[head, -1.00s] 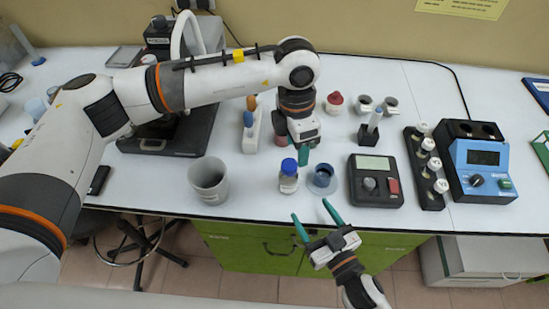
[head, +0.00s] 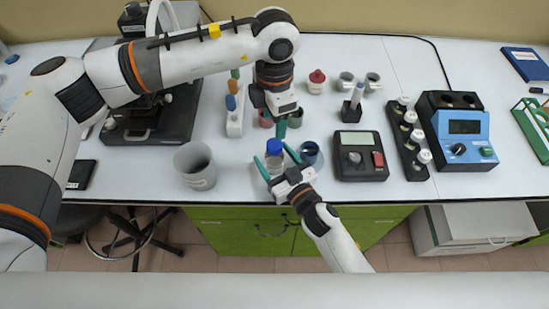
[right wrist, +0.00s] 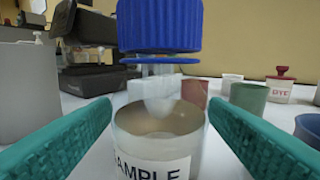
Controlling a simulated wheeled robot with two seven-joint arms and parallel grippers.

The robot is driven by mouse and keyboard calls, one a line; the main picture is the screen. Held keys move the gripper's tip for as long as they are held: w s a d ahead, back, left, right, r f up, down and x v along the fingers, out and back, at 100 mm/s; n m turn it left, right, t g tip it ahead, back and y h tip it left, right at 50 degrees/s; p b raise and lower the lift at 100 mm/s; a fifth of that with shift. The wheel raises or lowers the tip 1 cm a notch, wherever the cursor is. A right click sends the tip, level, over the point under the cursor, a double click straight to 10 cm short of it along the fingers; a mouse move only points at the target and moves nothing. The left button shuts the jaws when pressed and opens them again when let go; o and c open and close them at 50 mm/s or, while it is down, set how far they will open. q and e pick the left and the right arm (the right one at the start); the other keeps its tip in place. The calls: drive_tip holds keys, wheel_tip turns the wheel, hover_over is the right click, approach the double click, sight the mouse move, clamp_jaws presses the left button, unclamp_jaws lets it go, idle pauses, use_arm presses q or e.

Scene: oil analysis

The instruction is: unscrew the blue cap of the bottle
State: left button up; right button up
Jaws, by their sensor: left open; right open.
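The bottle stands upright near the front edge of the table with its blue cap (head: 274,147) on top. In the right wrist view the blue cap (right wrist: 160,25) is large at the top centre, above the clear neck and the bottle (right wrist: 158,145), whose label reads "SAMPLE". My right gripper (head: 276,166) is open, its green fingers on either side of the bottle body with gaps to it. My left gripper (head: 281,128) points down just behind and above the cap; its fingers are partly hidden behind its wrist, and it holds nothing that I can see.
A grey beaker (head: 195,166) stands left of the bottle and a dark blue cup (head: 309,153) just right of it. A meter with a red button (head: 360,156) is further right. A microscope (head: 147,115) stands at the left. Red and green jars are close behind.

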drive_tip(key=shift+w+a, duration=0.15)
drive_tip(key=shift+w, duration=0.05)
drive_tip(key=shift+c, duration=0.3)
